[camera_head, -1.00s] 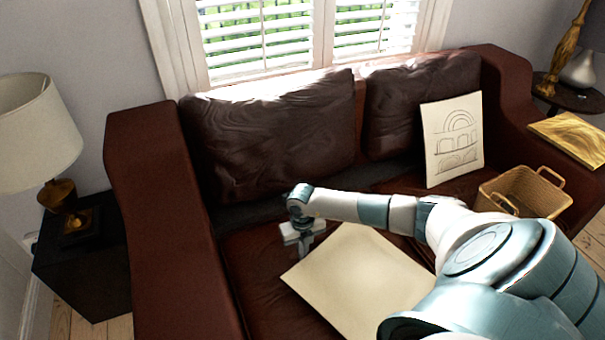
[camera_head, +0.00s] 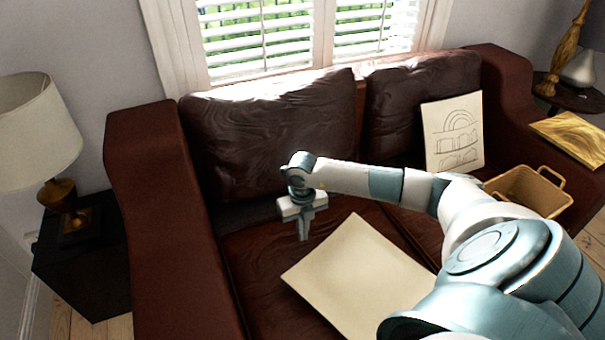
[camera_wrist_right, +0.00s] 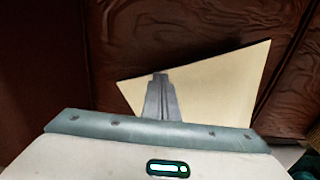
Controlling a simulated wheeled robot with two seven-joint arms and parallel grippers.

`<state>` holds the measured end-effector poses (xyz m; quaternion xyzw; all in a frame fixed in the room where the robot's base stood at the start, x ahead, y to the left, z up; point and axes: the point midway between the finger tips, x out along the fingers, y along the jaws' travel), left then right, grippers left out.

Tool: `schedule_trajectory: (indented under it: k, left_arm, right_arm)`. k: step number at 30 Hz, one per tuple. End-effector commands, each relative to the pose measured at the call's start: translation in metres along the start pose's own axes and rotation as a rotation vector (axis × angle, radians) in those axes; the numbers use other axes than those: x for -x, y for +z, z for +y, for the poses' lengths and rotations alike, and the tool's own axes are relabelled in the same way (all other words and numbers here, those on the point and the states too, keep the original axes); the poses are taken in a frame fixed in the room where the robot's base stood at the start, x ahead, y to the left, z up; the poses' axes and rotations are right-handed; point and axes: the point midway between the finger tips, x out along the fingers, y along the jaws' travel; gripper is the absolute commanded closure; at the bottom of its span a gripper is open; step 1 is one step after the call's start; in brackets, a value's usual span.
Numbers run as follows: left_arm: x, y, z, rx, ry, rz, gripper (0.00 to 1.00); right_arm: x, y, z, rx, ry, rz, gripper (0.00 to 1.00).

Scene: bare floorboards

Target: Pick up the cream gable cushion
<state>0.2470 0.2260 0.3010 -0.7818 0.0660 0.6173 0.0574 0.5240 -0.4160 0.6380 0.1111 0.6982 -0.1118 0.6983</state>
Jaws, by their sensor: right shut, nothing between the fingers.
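A plain cream, square, flat cushion (camera_head: 365,275) lies on the brown sofa seat; it also shows in the right wrist view (camera_wrist_right: 225,88). My right arm hides part of its right side. A second cream panel or cushion (camera_head: 453,133), with a line drawing of arches and a building front, leans upright against the right back cushion. I cannot tell for sure which one is the gable cushion. My right gripper (camera_head: 304,236) is shut and empty, pointing down above the seat, just left of the plain cushion's far corner. My left gripper is out of view.
The brown sofa's left arm (camera_head: 165,220) and dark back cushions (camera_head: 270,130) bound the seat. A wicker basket (camera_head: 525,190) stands to the right, near a gold-coloured board (camera_head: 572,135). A lamp (camera_head: 38,130) stands on a black side table at the left.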

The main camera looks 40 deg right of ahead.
Motion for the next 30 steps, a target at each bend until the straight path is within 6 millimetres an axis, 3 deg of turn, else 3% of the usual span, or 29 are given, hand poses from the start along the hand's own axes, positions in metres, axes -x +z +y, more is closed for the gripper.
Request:
schedule_trajectory:
  k: [6, 12, 25, 30]
  left_arm:
    - [0.002, -0.002, -0.001, 0.000, -0.001, -0.005, 0.22]
    - [0.007, -0.001, 0.001, 0.000, 0.001, -0.005, 0.22]
    - [0.009, -0.002, 0.001, 0.000, 0.000, -0.005, 0.22]
    - [0.008, -0.002, 0.000, 0.000, 0.000, -0.004, 0.22]
  right_arm:
    - [0.042, 0.001, 0.000, 0.001, 0.000, -0.003, 1.00]
    - [0.065, 0.000, 0.000, 0.001, 0.000, -0.002, 1.00]
    - [0.073, 0.000, 0.000, 0.000, 0.000, 0.000, 1.00]
    - [0.072, 0.000, 0.000, 0.000, 0.000, 0.000, 0.64]
